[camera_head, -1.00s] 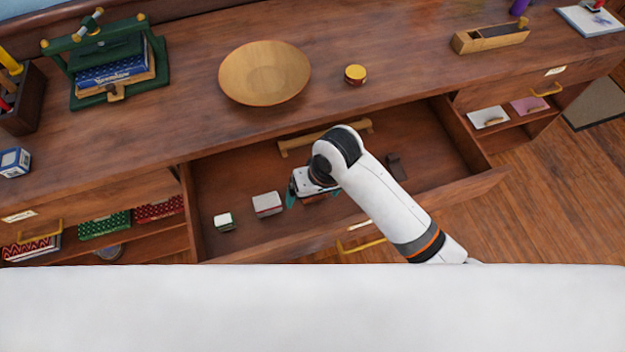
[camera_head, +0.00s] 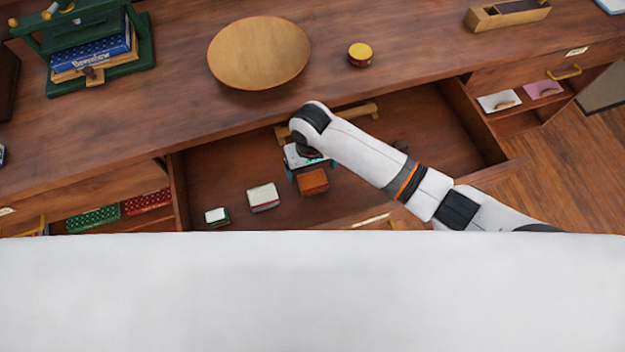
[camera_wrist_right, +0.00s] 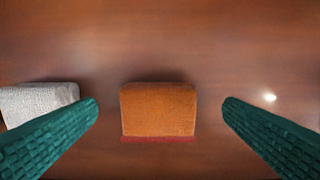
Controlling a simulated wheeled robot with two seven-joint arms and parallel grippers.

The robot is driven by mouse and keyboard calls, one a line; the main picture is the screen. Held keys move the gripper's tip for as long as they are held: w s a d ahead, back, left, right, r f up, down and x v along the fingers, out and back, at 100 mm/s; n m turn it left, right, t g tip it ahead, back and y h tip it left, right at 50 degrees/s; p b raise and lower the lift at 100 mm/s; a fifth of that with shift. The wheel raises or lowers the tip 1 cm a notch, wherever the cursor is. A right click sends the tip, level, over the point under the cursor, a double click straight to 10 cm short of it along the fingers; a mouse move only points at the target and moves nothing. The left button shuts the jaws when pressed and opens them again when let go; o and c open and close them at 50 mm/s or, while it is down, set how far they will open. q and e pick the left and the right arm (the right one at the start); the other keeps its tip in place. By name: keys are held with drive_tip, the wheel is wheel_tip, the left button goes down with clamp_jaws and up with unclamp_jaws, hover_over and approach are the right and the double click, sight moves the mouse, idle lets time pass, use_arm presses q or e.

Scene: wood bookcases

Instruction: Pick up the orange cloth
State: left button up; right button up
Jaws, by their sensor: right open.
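The orange cloth (camera_head: 314,182) is a small folded block with a dark red lower edge, lying on the floor of the open drawer (camera_head: 225,167). In the right wrist view the orange cloth (camera_wrist_right: 158,109) is between the two green fingers and apart from both. My right gripper (camera_head: 306,178) is over the drawer, just behind and above the cloth in the head view. It also shows in the wrist view (camera_wrist_right: 160,108), open and empty. My left gripper is not in view.
A white folded cloth (camera_head: 262,197) and a smaller white-and-green one (camera_head: 216,216) lie left of the orange cloth. A wooden bar (camera_head: 362,112) lies at the drawer's back. A wooden bowl (camera_head: 259,52) and yellow-lidded jar (camera_head: 361,54) stand on the top above.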

sight(311, 176)
wheel_tip(311, 176, down, 4)
drive_tip(key=shift+s+f, duration=0.1)
drive_tip(key=shift+s, duration=0.05)
drive_tip(key=c, duration=1.1)
drive_tip(key=shift+o, duration=0.2)
wheel_tip(311, 176, up, 10)
drive_tip(key=shift+r+p, duration=0.1)
drive_tip(key=shift+p, duration=0.25)
drive_tip(key=shift+o, duration=1.3)
drive_tip(key=shift+c, duration=0.8)
